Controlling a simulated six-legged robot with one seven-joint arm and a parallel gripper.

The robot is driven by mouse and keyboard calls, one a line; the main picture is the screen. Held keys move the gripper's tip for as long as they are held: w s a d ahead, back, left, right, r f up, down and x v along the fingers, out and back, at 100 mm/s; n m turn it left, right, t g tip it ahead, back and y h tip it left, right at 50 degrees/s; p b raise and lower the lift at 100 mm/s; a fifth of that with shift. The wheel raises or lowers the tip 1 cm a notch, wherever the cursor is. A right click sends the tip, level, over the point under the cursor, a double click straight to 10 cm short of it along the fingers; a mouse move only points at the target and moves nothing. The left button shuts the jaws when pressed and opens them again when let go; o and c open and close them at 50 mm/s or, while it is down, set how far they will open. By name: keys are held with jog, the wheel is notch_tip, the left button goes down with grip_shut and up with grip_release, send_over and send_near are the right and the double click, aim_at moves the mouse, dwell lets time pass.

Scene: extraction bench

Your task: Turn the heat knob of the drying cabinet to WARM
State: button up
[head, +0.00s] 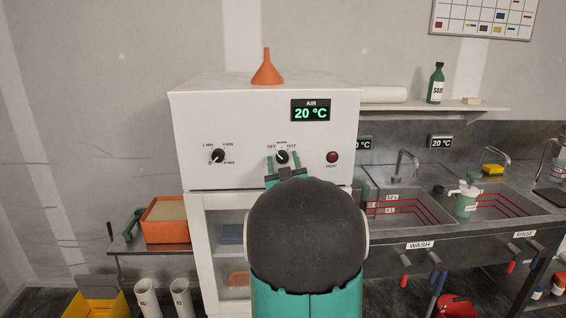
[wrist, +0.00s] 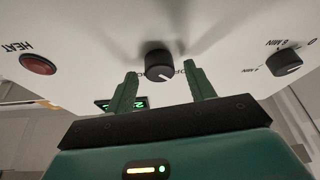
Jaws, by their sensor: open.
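The white drying cabinet (head: 240,98) stands ahead. Its black heat knob (head: 282,157) sits low on the front panel, with OFF on its left and HOT on its right; the label above is too small to read. The knob also shows in the upside-down wrist view (wrist: 159,66), where its white pointer line is turned toward the OFF side. My gripper (head: 282,165) is open, with one green finger on each side of the knob. In the wrist view my fingers (wrist: 160,84) have visible gaps to the knob, and I cannot see contact.
A timer knob (head: 218,156) is to the left and a red HEAT lamp (head: 332,157) to the right. The AIR display (head: 310,110) reads 20 °C. An orange funnel (head: 267,68) stands on top. Sinks (head: 400,205) are to the right, an orange tray (head: 165,221) to the left.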

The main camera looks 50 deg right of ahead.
jog(key=shift+w+d, duration=0.1)
jog(key=shift+w, duration=0.05)
jog(key=c, duration=1)
jog(key=shift+m, duration=0.5)
jog(key=m+g+h, duration=0.1)
jog(key=m, duration=0.2)
jog(key=m+g+h, duration=0.1)
jog(key=m+g, duration=0.1)
jog(key=m, duration=0.1)
jog(key=shift+w+h, duration=0.1)
jog(key=shift+h, duration=0.2)
jog(key=shift+m+g+h, duration=0.2)
jog(key=shift+m+g, duration=0.45)
jog(key=shift+m, duration=0.8)
jog(key=shift+m+g+h, duration=0.2)
jog(key=shift+m+g, duration=0.45)
jog(key=shift+m, duration=0.8)
